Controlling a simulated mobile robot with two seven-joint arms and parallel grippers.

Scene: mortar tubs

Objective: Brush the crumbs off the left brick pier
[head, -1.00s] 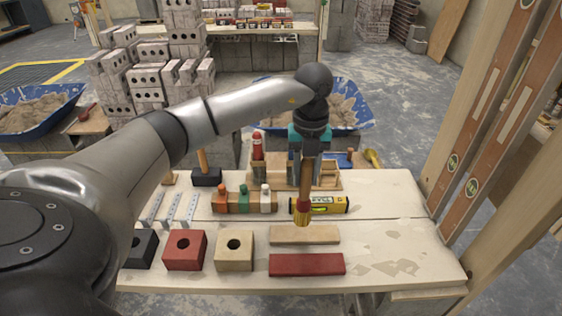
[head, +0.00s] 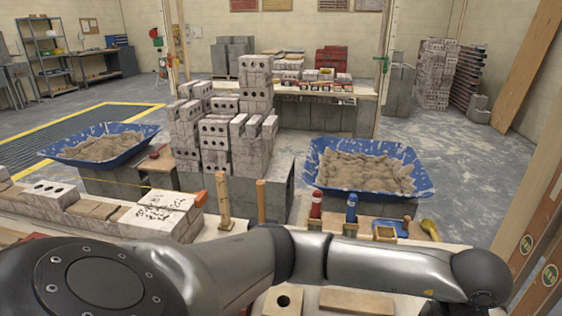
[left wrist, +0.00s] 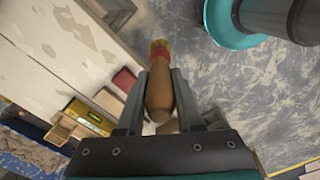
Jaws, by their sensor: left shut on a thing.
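My left gripper (left wrist: 161,76) is shut on the wooden handle of a brush (left wrist: 159,98) with a red collar and yellowish bristles, bristles pointing away from the wrist. In the head view the gripper and brush are out of sight; my left arm crosses the bottom toward the right. Grey-white holed bricks stand in uneven stacks (head: 215,140) at the centre. A low brick row (head: 100,210) at the left ends in a pale brick with dark specks (head: 165,198) on top. I cannot tell which is the left pier. My right gripper is not in view.
Blue tubs of sand stand left (head: 62,150) and right (head: 425,190) of the stacks. Wooden posts (head: 223,195) and bottles (head: 351,207) stand behind my arm. In the wrist view, the pale bench (left wrist: 50,40) holds a yellow level (left wrist: 88,115); open floor lies to the right.

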